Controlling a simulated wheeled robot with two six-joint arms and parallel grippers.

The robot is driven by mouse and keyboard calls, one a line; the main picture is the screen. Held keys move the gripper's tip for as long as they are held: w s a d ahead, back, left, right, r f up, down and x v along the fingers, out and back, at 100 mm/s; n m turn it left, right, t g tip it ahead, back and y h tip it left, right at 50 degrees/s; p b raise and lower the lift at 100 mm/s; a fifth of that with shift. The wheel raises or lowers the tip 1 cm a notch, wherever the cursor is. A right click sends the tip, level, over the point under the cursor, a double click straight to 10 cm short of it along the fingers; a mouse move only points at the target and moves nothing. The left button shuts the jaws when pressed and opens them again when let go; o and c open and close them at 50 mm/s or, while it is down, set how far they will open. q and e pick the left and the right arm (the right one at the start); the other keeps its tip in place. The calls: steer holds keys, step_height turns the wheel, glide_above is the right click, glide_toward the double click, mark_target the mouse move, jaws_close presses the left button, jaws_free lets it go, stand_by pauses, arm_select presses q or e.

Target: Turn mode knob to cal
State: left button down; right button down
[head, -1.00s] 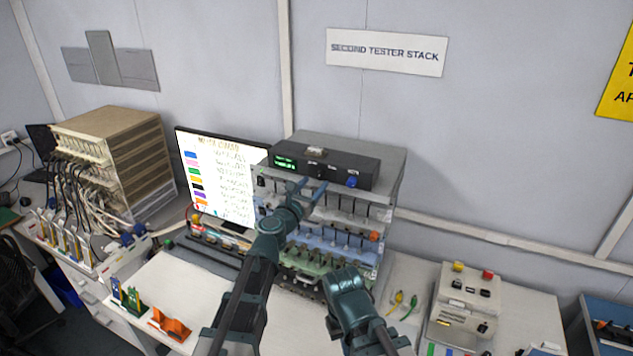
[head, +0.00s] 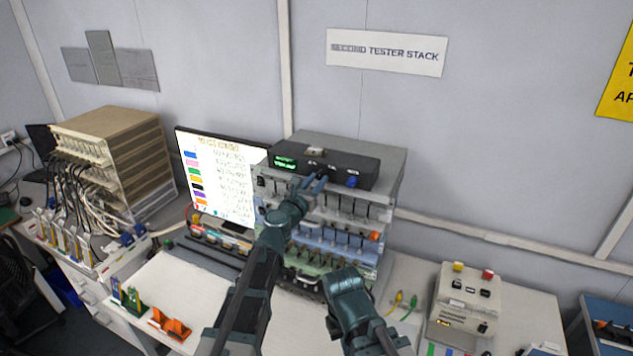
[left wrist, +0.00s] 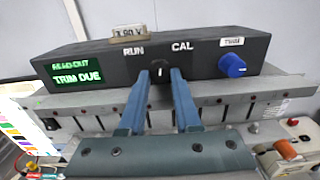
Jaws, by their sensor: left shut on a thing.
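The mode knob (left wrist: 160,69) is a small black knob on the dark tester box (left wrist: 90,58). It sits between the printed words RUN, on its left, and CAL, on its right. Its white mark points about straight up, between the two words. My left gripper (left wrist: 161,76) is shut on the knob, one blue finger on each side. In the head view my left gripper (head: 316,183) reaches the front of the box, and its fingers hide the knob. My right arm shows low in the head view, but its gripper cannot be made out.
A blue knob (left wrist: 232,66) stands to the right on the same panel. A green display (left wrist: 78,73) at the left reads TRIM DUE. Below the box is a rack (head: 345,228) with rows of slots. A monitor (head: 218,175) stands close on the left.

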arm_select(q)
steer(key=shift+m, duration=3.2)
steer(key=c, duration=0.6)
jaws_free()
